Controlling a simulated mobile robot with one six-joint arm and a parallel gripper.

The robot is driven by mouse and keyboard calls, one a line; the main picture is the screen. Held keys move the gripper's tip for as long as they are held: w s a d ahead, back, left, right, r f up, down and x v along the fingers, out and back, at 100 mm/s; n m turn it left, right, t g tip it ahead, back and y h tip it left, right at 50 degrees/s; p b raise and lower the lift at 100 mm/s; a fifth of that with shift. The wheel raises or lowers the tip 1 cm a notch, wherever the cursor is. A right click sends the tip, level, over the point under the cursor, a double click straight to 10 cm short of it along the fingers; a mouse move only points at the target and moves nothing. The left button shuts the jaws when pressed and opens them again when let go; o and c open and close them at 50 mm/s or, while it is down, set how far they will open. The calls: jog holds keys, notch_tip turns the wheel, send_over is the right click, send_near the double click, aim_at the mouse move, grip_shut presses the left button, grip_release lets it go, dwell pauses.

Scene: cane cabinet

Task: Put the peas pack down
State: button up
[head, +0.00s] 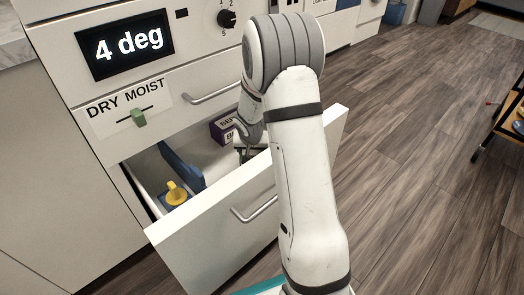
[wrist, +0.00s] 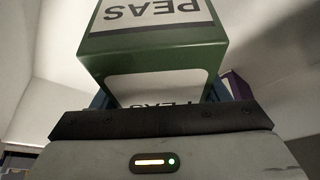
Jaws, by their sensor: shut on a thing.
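The peas pack (wrist: 152,52) is a green box with white PEAS labels. It fills the upper middle of the wrist view. My gripper (wrist: 160,123) is shut on the pack, its dark edge across the pack's near end; the fingertips are not clearly visible. In the head view my gripper is mostly hidden behind my arm, in or just over the open drawer (head: 215,235). The pack cannot be made out in the head view. I cannot tell whether it touches the drawer floor.
A purple box (head: 223,126) with white lettering is at the drawer's back, close to my wrist. A blue divider (head: 181,163) stands left of it. A yellow object (head: 176,192) is in the drawer's left part. The drawer front and walls bound the space.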

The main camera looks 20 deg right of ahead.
jog(key=shift+w+d+f, duration=0.2)
jog(key=shift+d+f, duration=0.05)
jog(key=shift+d, duration=0.2)
jog(key=shift+w+d+f, duration=0.2)
jog(key=shift+d+f, duration=0.05)
jog(key=shift+d, duration=0.2)
jog(key=shift+w+d+f+b, duration=0.15)
jog(key=shift+w+d+f, duration=0.1)
jog(key=shift+d+f, duration=0.3)
jog(key=shift+w+d+f+b, duration=0.2)
jog(key=shift+d+f, duration=0.2)
jog(key=shift+d, duration=0.15)
jog(key=shift+f, duration=0.15)
jog(key=o, duration=1.4)
jog(key=p+v, duration=0.3)
jog(key=v, duration=0.4)
jog(key=shift+s+r, duration=0.2)
jog(key=shift+r, duration=0.15)
